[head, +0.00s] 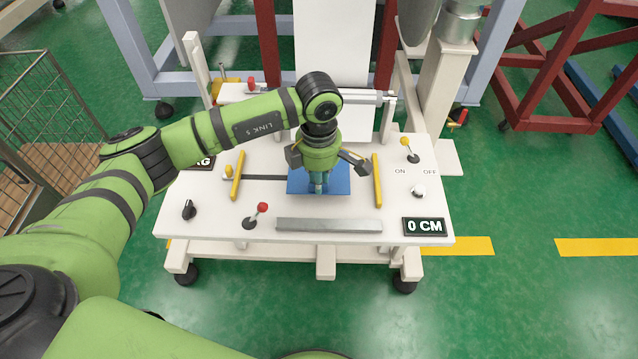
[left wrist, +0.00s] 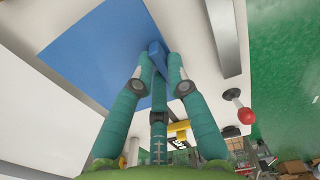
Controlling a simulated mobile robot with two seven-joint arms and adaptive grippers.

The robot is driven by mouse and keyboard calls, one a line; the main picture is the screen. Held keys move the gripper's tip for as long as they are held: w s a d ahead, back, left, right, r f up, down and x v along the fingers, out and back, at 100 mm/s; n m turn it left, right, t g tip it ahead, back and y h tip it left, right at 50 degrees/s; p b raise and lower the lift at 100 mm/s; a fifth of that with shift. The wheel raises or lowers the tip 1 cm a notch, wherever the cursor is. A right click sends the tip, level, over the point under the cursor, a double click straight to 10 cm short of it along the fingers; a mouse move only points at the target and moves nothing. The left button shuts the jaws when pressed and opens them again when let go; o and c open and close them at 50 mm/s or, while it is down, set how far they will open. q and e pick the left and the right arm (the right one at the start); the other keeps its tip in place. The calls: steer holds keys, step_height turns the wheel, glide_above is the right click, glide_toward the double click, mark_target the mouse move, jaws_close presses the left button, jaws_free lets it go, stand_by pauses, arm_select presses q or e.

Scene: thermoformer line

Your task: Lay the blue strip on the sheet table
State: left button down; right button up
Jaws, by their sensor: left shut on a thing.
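The blue strip (head: 340,182) is a flat blue rectangle, seen level over the middle of the white sheet table (head: 215,205), between two yellow bars. In the left wrist view the blue strip (left wrist: 95,55) fills the upper left. It has a small raised blue grip piece (left wrist: 156,50). My left gripper (head: 319,187) points down over the strip, its teal fingers shut on that raised piece. The gripper hides part of the strip in the head view. I cannot tell whether the strip touches the table top. My right gripper is not in view.
A yellow bar (head: 236,176) stands left of the strip and another yellow bar (head: 377,181) right. A grey metal bar (head: 330,225) runs along the front. A red-knobbed lever (head: 257,213), black knob (head: 188,209), yellow-knobbed lever (head: 409,149) and "0 CM" display (head: 425,226) surround it.

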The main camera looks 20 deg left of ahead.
arm_select(q)
step_height(320, 180, down, 3)
steer(key=shift+f+p, duration=0.1)
steer(key=shift+p, duration=0.3)
steer(key=shift+f, duration=0.2)
steer(key=c, duration=1.2)
jaws_free()
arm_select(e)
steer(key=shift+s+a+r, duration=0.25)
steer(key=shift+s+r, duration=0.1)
arm_select(q)
steer(key=shift+r, duration=0.1)
steer(key=shift+r, duration=0.5)
step_height(320, 180, up, 11)
steer(key=shift+r+b, duration=0.15)
steer(key=shift+b, duration=1)
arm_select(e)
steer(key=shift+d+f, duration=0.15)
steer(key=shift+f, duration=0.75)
